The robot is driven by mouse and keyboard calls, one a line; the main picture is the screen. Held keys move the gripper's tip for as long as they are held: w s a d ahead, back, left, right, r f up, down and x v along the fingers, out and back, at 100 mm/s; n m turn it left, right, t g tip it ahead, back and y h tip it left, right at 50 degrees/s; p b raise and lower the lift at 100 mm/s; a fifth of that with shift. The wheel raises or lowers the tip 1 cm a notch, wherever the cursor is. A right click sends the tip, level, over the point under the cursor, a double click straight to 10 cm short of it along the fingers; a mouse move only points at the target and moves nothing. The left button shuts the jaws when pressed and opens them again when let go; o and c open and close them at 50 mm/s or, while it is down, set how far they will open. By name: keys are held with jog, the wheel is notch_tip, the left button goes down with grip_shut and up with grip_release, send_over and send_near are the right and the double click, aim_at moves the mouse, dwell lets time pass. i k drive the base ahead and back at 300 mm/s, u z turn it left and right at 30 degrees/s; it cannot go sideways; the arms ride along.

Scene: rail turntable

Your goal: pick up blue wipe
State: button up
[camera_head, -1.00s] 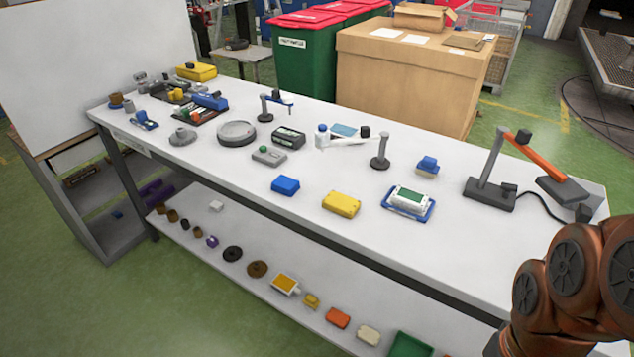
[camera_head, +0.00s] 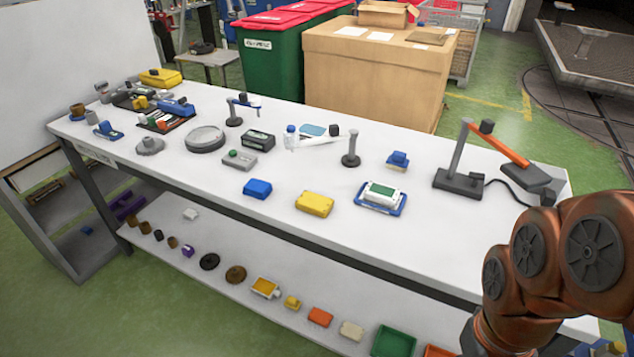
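A flat light-blue piece (camera_head: 312,130), which looks like a folded wipe, lies near the back edge of the white table, behind a white-and-blue bottle (camera_head: 291,137). A thicker blue block (camera_head: 257,189) lies near the front edge, left of a yellow block (camera_head: 314,204). I cannot tell for sure which of these blue things is the wipe. My orange-brown arm fills the lower right corner, at the table's right front end. My gripper is out of the picture.
A desk lamp (camera_head: 459,180) with an orange arm stands at the right end. A blue tray (camera_head: 370,208) bears a green-and-white item. Small stands (camera_head: 351,160) rise nearby. A lower shelf (camera_head: 215,290) holds several small parts. The table's front right is clear.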

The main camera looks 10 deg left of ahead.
aim_at(256, 188)
jog(key=u, duration=0.95)
jog(key=i, duration=0.65)
jog(key=u, duration=1.45)
